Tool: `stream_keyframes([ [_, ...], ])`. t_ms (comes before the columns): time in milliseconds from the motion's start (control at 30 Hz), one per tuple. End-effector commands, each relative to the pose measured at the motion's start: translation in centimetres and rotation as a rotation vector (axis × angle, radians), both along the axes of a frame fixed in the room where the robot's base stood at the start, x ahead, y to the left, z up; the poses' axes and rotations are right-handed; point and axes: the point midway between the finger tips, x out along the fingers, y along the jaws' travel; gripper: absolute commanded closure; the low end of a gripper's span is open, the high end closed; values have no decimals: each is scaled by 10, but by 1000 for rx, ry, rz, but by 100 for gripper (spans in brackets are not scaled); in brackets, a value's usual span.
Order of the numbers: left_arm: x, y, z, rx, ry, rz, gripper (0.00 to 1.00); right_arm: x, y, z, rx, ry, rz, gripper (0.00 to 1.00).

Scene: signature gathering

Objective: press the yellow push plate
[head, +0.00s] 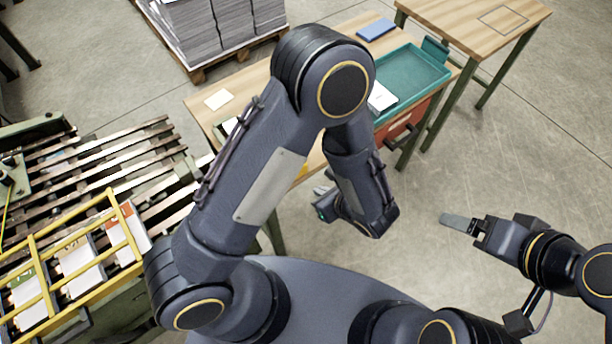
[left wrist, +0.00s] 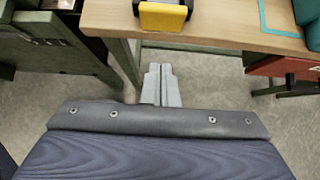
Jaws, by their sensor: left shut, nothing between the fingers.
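The yellow push plate (left wrist: 163,17) sits at the front edge of the wooden table, at the top of the left wrist view, with a dark part behind it.
The wooden table (head: 208,113) carries a teal tray (head: 420,72), a blue pad (head: 376,29) and papers. A red drawer (head: 400,128) is under it. A slatted conveyor (head: 110,150) with a yellow rack (head: 75,240) stands at left. Floor at right is clear.

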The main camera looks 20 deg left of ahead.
Motion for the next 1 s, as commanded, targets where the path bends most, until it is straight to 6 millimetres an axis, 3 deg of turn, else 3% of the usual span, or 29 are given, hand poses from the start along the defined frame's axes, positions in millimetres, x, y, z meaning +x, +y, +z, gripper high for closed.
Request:
stream_keyframes([
  [167, 16, 22, -27, 2, 4, 3, 100, 0, 0, 4, 0, 0, 0, 14],
  [400, 37, 47, -26, -1, 0, 2, 100, 0, 0, 15, 0, 0, 0, 14],
  [1000, 48, 60, -29, -3, -3, 3, 100, 0, 0, 10, 0, 0, 0, 14],
])
